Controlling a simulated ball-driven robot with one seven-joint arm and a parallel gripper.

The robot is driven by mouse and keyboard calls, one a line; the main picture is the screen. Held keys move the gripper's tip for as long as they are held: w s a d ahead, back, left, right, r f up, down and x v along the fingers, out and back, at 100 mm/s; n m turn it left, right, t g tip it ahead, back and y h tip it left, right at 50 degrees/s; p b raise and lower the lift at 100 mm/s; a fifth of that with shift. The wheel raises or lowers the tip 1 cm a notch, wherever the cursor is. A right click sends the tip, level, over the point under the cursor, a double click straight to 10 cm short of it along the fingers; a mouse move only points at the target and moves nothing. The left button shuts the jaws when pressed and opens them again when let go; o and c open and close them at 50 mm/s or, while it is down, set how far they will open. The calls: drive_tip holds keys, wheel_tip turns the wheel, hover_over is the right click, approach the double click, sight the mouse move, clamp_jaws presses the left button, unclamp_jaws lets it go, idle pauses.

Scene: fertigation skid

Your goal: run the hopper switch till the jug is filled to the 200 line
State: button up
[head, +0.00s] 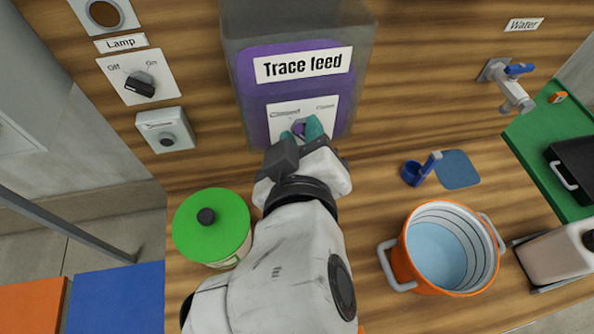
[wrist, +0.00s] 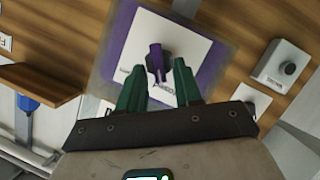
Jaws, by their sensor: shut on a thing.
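The Trace feed hopper (head: 300,30) is a grey box with a purple front on the wooden wall. Its switch is a small purple knob (wrist: 155,58) on a white plate (head: 285,108) with small labels at both sides. My gripper (head: 300,129) has its teal fingers shut on this knob; the wrist view shows a finger at each side of it. I cannot tell the knob's exact setting. An orange two-handled vessel (head: 406,262) with ring lines inside and pale blue contents stands at right. I see no other clear jug; my arm hides the counter below the hopper.
A green-lidded tub (head: 190,225) stands left of my arm. A lamp dial (head: 140,84) and a button box (head: 166,130) are on the wall at left.

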drive_tip(key=shift+a+f+n+p, duration=0.1)
drive_tip(key=shift+f+n+p, duration=0.05)
drive_tip(key=shift+n+p, duration=0.25)
drive_tip(key=o, duration=0.6)
drive_tip(key=shift+f+h, duration=0.1)
drive_tip(key=shift+h, duration=0.2)
drive_tip(key=o, duration=0.5)
drive_tip(key=b+v, duration=0.1)
drive_tip(key=v, duration=1)
drive_tip(key=shift+b, duration=0.35)
